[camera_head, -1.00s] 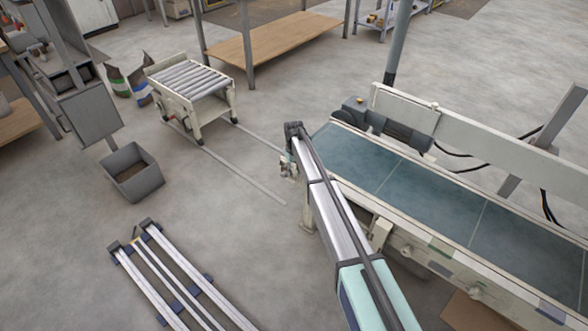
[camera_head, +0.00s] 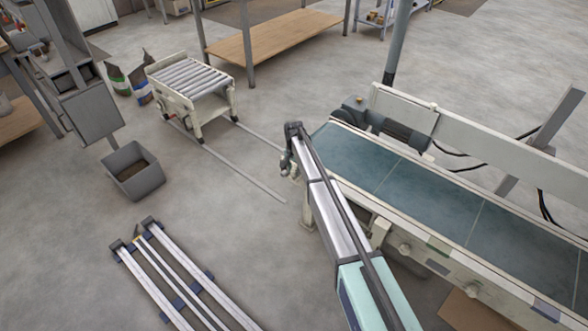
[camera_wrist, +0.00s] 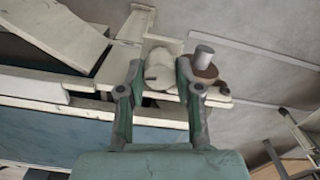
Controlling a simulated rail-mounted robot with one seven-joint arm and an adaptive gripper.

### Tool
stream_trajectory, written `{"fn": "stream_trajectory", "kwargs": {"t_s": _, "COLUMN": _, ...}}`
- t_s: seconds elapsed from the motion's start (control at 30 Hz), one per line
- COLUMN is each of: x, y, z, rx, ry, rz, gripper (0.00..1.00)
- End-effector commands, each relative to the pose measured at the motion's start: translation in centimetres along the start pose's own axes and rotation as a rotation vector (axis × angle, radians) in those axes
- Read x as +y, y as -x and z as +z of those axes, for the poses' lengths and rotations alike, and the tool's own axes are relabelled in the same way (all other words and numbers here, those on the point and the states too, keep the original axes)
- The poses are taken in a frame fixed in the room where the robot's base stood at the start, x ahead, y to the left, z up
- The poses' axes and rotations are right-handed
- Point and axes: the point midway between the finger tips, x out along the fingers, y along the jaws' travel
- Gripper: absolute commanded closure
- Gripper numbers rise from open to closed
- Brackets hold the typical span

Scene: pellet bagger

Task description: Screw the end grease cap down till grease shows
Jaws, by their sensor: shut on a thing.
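A pale, rounded cap (camera_wrist: 158,72) sits on the cream end frame of the belt conveyor in the wrist view. My gripper (camera_wrist: 160,80) has a finger on each side of it and is shut on it. The cap's base is partly hidden, and I see no clear grease around it. In the head view my gripper (camera_head: 286,164) is small, at the end of my arm beside the near left end of the conveyor. The cap cannot be made out there.
The conveyor's teal belt (camera_head: 435,200) runs to the right. A grey cylinder on a brown disc (camera_wrist: 204,60) stands just right of my gripper. A roller cart (camera_head: 190,85), a grey bin (camera_head: 133,170) and floor rails (camera_head: 180,275) lie left, with open floor between.

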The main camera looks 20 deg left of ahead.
Motion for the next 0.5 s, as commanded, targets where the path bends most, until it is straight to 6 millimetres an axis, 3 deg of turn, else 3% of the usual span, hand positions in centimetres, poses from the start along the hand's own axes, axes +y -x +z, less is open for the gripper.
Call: {"fn": "stream_trajectory", "kwargs": {"t_s": 0.5, "x": 0.05, "y": -0.11, "z": 0.10, "rx": -0.002, "ry": -0.491, "rz": 0.002, "gripper": 1.00}}
